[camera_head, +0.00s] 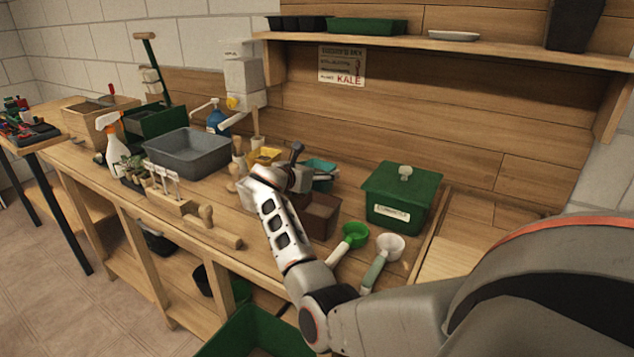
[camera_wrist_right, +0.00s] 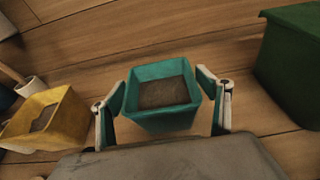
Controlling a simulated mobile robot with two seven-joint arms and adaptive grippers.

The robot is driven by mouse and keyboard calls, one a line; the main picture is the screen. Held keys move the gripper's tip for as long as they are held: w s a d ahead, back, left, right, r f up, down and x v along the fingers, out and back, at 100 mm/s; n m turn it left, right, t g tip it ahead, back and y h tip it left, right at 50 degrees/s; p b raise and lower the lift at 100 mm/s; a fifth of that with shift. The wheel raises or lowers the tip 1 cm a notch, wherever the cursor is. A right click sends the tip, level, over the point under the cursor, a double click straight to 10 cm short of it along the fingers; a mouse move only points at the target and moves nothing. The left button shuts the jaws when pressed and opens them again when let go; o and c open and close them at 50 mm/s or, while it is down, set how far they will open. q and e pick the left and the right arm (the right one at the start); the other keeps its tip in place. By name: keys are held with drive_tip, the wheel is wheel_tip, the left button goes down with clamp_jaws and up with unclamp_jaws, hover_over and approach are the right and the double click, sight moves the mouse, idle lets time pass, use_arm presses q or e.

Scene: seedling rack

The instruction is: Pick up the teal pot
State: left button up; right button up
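The teal pot (camera_head: 323,171) stands on the wooden bench, partly hidden behind my right gripper (camera_head: 298,172) in the head view. In the right wrist view the teal pot (camera_wrist_right: 158,118) is square, upright and filled with dark soil. My right gripper (camera_wrist_right: 163,90) is open, with one finger on each side of the pot. The fingers are close to its walls; a thin gap shows on the right, and contact on the left is hard to tell. My left gripper is not in view.
A yellow pot (camera_wrist_right: 42,122) is left of the teal pot. A green lidded box (camera_head: 402,196) stands to its right. A brown pot (camera_head: 319,214), a green scoop (camera_head: 352,236) and a white scoop (camera_head: 389,246) are nearer the bench's front. A shelf (camera_head: 440,45) overhangs the back.

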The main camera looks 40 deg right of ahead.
drive_tip(key=c, duration=0.9)
